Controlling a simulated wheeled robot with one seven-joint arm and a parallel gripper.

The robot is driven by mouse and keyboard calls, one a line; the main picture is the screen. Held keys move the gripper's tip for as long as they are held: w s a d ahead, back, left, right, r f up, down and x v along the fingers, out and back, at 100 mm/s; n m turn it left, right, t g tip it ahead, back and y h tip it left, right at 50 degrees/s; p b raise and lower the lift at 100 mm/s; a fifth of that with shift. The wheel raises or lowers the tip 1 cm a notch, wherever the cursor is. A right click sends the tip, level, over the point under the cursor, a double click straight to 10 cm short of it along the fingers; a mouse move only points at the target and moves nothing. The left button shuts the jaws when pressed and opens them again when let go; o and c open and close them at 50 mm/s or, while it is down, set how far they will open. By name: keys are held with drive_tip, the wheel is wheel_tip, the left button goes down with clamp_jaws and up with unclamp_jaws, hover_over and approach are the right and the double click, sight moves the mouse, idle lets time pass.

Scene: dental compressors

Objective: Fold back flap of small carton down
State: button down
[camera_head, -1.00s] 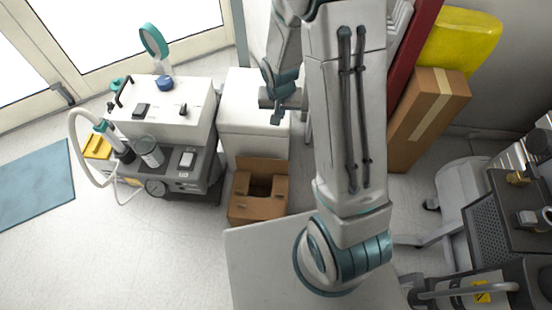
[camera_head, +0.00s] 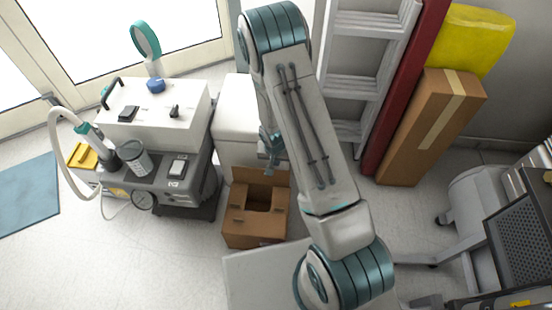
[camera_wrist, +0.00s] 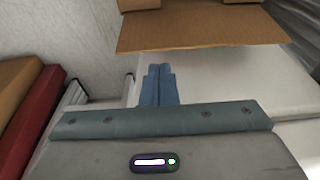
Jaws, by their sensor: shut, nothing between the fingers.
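The small carton (camera_head: 256,226) is an open brown box on the floor beside the white cabinet. Its back flap (camera_head: 262,176) stands up at the far side, and the inside looks empty. In the wrist view the brown flap (camera_wrist: 200,34) spans the upper part of the picture. My gripper (camera_head: 270,165) is behind the carton, close to the back flap and partly hidden by my arm. In the wrist view my gripper (camera_wrist: 159,70) is shut and empty, its blue fingertips pointing toward the flap's edge. I cannot tell whether they touch.
A white cabinet (camera_head: 236,120) stands just behind the carton. A grey and white machine (camera_head: 165,165) stands to the left. A ladder (camera_head: 365,75), a red panel (camera_head: 405,90) and a tall brown box (camera_head: 430,130) lean at the right.

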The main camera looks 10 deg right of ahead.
drive_tip(key=shift+w+d+f+b, duration=0.1)
drive_tip(key=shift+w+f+b, duration=0.1)
drive_tip(key=shift+f, duration=0.5)
drive_tip(key=shift+w+f+b, duration=0.1)
drive_tip(key=shift+f+b, duration=0.05)
drive_tip(key=shift+f, duration=0.55)
drive_tip(key=shift+s, duration=0.15)
